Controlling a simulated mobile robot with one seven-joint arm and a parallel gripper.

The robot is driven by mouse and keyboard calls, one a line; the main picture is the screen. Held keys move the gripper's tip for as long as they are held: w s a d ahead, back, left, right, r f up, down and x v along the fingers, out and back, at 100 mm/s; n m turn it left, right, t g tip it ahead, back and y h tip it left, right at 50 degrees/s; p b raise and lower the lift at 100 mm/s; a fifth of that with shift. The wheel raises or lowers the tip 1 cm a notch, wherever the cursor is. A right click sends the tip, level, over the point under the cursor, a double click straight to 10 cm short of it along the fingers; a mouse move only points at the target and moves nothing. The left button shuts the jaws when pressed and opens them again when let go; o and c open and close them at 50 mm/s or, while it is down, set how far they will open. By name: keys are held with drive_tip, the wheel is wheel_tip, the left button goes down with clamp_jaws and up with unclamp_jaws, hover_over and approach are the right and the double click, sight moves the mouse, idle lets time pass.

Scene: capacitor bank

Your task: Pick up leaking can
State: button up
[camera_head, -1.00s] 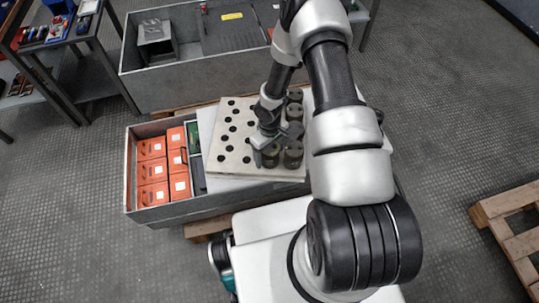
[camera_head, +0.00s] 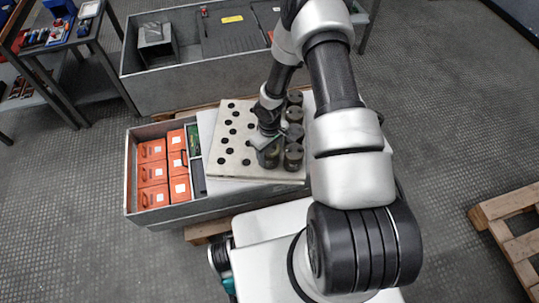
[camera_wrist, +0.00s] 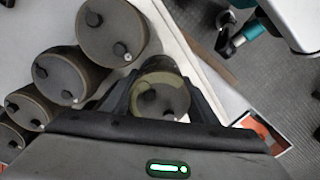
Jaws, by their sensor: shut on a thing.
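The can in my jaws (camera_wrist: 160,95) is a dark cylinder with two terminals on top and a yellowish stain along its rim. In the wrist view my gripper (camera_wrist: 158,105) is shut around it, one finger on each side. In the head view my gripper (camera_head: 268,140) points down at the front of the perforated board (camera_head: 228,165), and the held can (camera_head: 268,158) shows partly below it. I cannot tell whether the can is clear of the board. Other similar cans (camera_wrist: 112,32) stand beside it, close to the left finger.
Several dark cans (camera_head: 293,155) form a column on the board's right side. A large grey bin (camera_head: 190,90) stands behind. A wooden pallet (camera_head: 505,215) lies right.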

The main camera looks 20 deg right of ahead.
wheel_tip(320, 180, up, 17)
drive_tip(key=p, duration=0.3)
drive_tip(key=shift+p, duration=0.35)
drive_tip(key=shift+f, duration=0.1)
